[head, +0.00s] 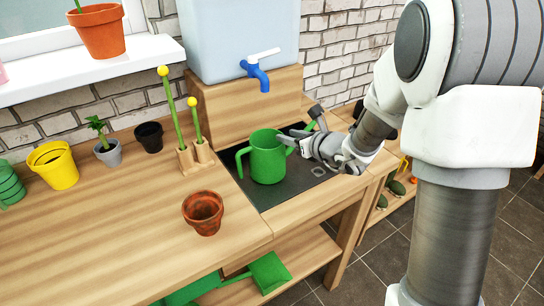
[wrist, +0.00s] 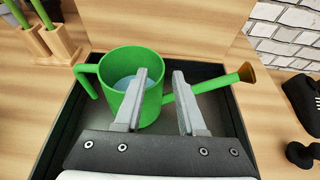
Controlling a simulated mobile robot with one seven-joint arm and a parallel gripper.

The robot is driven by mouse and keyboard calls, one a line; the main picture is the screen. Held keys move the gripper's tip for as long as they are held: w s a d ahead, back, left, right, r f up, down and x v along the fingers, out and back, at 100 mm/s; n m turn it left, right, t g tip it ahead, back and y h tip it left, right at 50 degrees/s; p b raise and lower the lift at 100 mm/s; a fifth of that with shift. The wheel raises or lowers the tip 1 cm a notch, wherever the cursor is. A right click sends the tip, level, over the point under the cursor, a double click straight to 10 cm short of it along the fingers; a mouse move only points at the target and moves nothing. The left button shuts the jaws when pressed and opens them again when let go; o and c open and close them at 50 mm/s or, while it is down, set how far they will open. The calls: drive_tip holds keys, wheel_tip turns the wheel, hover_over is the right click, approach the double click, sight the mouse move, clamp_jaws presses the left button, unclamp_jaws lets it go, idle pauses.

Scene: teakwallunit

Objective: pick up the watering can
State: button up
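The green watering can (head: 267,160) stands upright in the dark sunken tray (head: 292,190) of the wooden bench. Its handle is on the left and its spout points right. In the wrist view the can (wrist: 122,68) shows pale blue water inside, and its spout (wrist: 215,84) passes behind my right finger. My gripper (head: 290,142) reaches in from the right, beside the can's upper body. In the wrist view my gripper (wrist: 160,78) is open; the left finger overlaps the can's body and the gap lies over its right wall and spout base. Contact cannot be told.
A blue tap (head: 258,76) on a pale blue tank hangs above and behind the can. A terracotta pot (head: 203,212) stands at the left front. A wooden holder (head: 195,158) with green, yellow-topped sticks is left of the tray. Dark objects (wrist: 302,95) lie at the right.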

drive_tip(key=shift+x, duration=2.7)
drive_tip(key=shift+s+f, duration=0.1)
clamp_jaws()
